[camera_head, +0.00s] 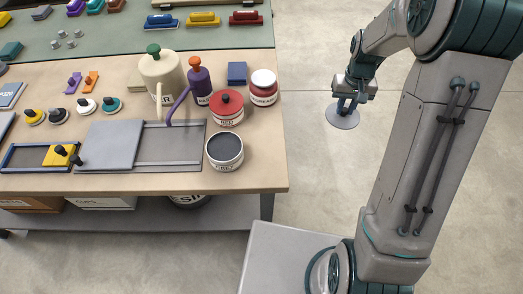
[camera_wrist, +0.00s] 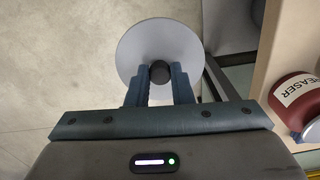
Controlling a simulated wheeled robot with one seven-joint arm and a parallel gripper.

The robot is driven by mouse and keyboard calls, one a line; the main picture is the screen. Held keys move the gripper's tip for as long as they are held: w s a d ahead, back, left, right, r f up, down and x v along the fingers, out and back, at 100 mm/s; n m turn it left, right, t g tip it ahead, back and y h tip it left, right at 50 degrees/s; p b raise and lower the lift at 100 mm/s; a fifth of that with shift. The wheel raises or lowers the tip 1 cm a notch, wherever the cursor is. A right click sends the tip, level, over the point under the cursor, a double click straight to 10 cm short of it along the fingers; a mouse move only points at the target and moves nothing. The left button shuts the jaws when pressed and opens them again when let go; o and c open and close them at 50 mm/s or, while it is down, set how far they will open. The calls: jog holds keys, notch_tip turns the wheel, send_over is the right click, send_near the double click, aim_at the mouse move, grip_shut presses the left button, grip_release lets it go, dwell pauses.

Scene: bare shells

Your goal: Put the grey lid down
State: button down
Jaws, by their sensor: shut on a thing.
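The grey lid (camera_head: 342,119) is a flat round disc with a black knob. My gripper (camera_head: 347,103) is shut on the knob and holds the lid out over the floor, to the right of the table. In the wrist view the lid (camera_wrist: 140,45) lies beyond the fingertips (camera_wrist: 160,73), with the knob between them. An open can (camera_head: 225,151) with dark grey contents stands near the table's front right corner; its label is too small to read surely.
The wooden table (camera_head: 262,170) ends left of my gripper. A red-lidded can (camera_head: 227,104), a white-lidded can (camera_head: 264,86), a purple oil can (camera_head: 200,82) and a cream can (camera_head: 162,72) stand behind the open can. The tabletop's right front corner is bare.

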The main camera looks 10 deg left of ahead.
jog(key=s+a+r+n+b, duration=0.3)
jog(key=s+a+n+b, duration=0.15)
jog(key=s, duration=0.45)
jog(key=s+a+r+n+b, duration=0.3)
jog(key=s+a+n, duration=0.25)
jog(key=s, duration=0.45)
jog(key=w+a+f, duration=0.1)
jog(key=a+f, duration=0.1)
jog(key=a, duration=0.1)
jog(key=w+a+f, duration=0.1)
jog(key=a+f, duration=0.1)
jog(key=a, duration=0.1)
jog(key=w+a+f+p, duration=0.1)
jog(key=a+f, duration=0.1)
jog(key=a, duration=0.2)
jog(key=shift+w+a+f, duration=0.1)
jog(key=shift+w+f, duration=0.15)
jog(key=shift+a+f, duration=0.1)
jog(key=shift+f, duration=1.95)
jog(key=shift+f, duration=0.2)
jog(key=c, duration=1.3)
grip_release()
